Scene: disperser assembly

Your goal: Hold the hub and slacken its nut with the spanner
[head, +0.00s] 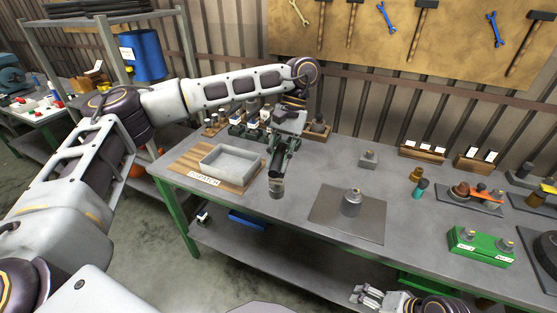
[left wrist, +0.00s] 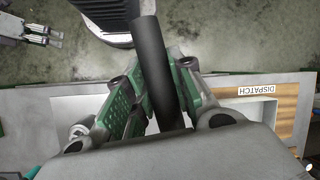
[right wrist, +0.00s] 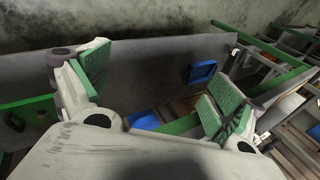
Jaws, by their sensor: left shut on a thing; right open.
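My left gripper (head: 285,145) is shut on a dark rod (left wrist: 153,70), which hangs down over the table's front part. A stepped grey metal piece (head: 352,203) stands upright on a dark mat (head: 330,222). I cannot tell which of these is the hub, and no nut is clear. Blue spanners (head: 386,17) hang on the wall board. My right gripper (head: 370,296) is open and empty, low in front of the table, also in the right wrist view (right wrist: 155,90).
A grey tray (head: 228,180) sits on a wooden DISPATCH board left of the rod. Small parts line the table's back. A green block (head: 480,245) and an orange-topped assembly (head: 475,192) stand at the right. The table between tray and mat is clear.

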